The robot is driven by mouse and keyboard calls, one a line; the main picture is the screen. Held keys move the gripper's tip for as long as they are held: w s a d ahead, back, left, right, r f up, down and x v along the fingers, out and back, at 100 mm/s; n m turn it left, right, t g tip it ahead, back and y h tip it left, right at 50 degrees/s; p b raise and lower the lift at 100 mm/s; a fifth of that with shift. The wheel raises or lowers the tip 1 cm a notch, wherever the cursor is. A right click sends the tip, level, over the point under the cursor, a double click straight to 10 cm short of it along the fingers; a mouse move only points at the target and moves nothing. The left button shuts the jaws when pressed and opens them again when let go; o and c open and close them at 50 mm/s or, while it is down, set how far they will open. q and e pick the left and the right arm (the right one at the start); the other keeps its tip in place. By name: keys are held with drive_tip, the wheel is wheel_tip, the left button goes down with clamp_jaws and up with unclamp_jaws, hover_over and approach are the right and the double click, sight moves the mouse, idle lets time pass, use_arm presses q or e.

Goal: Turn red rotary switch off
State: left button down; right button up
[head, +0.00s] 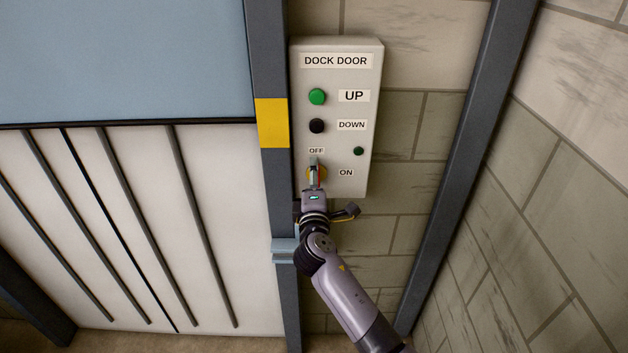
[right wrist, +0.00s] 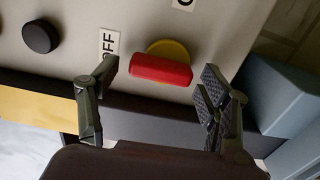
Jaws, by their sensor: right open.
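The red rotary switch (head: 319,173) sits on a yellow round plate low on the light grey dock door box, mostly hidden by my gripper in the head view. In the right wrist view the red handle (right wrist: 160,70) shows in full, its long axis lined up with the OFF label (right wrist: 109,46) side. The ON label (head: 346,173) is to its right in the head view. My right gripper (right wrist: 160,76) is open, one finger on each side of the handle's ends, with visible gaps. My left gripper is not in view.
The box (head: 369,80) also carries a green UP button (head: 317,96), a black DOWN button (head: 317,126) and a small dark green lamp (head: 358,151). A grey post with a yellow band (head: 272,123) stands close left. A bluish bracket (head: 284,251) is below.

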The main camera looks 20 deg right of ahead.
drive_tip(key=v, duration=1.2)
idle(0.3)
